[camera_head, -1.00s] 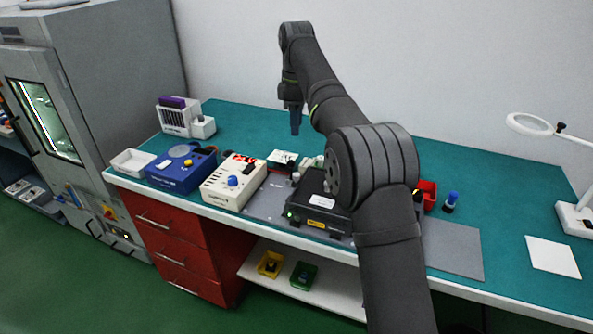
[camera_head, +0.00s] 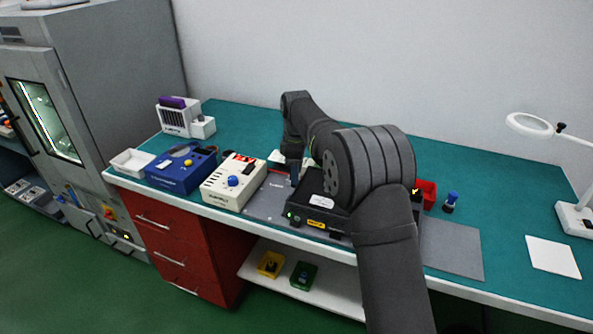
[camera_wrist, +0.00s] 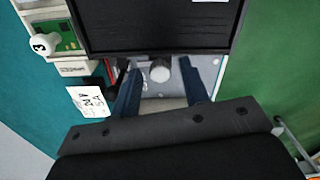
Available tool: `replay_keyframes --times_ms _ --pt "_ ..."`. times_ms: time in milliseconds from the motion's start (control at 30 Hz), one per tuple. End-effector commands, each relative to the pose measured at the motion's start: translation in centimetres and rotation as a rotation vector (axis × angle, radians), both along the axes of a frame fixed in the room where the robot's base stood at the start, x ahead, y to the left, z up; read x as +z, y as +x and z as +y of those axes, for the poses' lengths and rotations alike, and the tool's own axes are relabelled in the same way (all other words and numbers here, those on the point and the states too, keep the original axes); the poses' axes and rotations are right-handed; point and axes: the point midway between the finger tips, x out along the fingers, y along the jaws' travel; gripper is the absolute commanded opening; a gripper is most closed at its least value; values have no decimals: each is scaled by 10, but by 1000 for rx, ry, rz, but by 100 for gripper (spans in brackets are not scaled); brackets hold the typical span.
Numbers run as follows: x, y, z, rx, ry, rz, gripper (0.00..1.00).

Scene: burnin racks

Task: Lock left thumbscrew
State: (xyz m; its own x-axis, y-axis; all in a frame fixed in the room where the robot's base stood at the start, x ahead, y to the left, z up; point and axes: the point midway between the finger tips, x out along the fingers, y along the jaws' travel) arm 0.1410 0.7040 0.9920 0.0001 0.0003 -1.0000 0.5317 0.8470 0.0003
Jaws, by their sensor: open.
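In the wrist view a small pale round thumbscrew (camera_wrist: 160,71) stands beside the edge of a black box-shaped unit (camera_wrist: 160,28). My gripper (camera_wrist: 160,80) is open, with one blue finger on either side of the thumbscrew. I cannot tell whether the fingers touch it. In the head view the black unit (camera_head: 318,222) rests on a grey mat, with green and yellow marks on its front. My gripper (camera_head: 295,178) points down at its left side, and there my fingertips and the thumbscrew cannot be made out clearly.
A cream box with a blue knob (camera_head: 222,190) and a blue instrument (camera_head: 172,178) stand left of the unit. A green board with a white knob marked 3 (camera_wrist: 43,44) lies close to my gripper. A red bin (camera_head: 428,190) and a blue-topped item (camera_head: 451,200) stand right.

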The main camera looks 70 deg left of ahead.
Motion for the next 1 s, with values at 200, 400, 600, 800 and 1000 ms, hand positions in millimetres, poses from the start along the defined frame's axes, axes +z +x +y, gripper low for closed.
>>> replay_keyframes --times_ms 200,400,600,800,1000 --pt "-1 0 0 0 0 0 41" --pt "-1 0 0 0 0 0 14" --pt "-1 0 0 -1 0 0 0" --pt "-1 0 0 -33 0 0 0" --pt "-1 0 0 -132 0 0 0"
